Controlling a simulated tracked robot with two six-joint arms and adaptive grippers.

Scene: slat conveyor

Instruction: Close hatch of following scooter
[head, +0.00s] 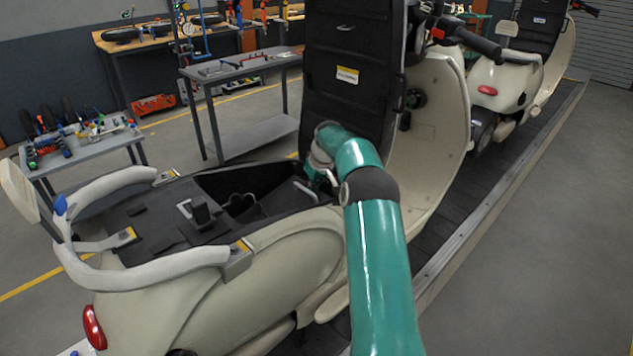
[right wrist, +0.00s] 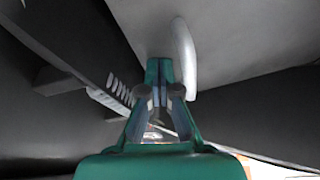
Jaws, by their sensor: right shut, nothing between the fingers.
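The near cream scooter (head: 215,290) stands on the conveyor with its rear toward me. Its black hatch (head: 345,75), with a yellow-and-white label, stands upright and open at the front of the open seat compartment (head: 250,190). My right arm reaches over the scooter's side. My right gripper (head: 320,180) is low at the compartment's front, near the foot of the hatch, partly hidden by my wrist. In the right wrist view the right gripper (right wrist: 160,100) is shut and empty, beside a pale rounded bar (right wrist: 185,60); contact cannot be told. My left gripper is not in view.
A second cream scooter (head: 500,85) stands farther along the conveyor (head: 470,235), also with a black panel raised. A grab rail (head: 150,270) curves around the near scooter's tail. Grey tool tables (head: 245,70) stand to the left. The floor at right is clear.

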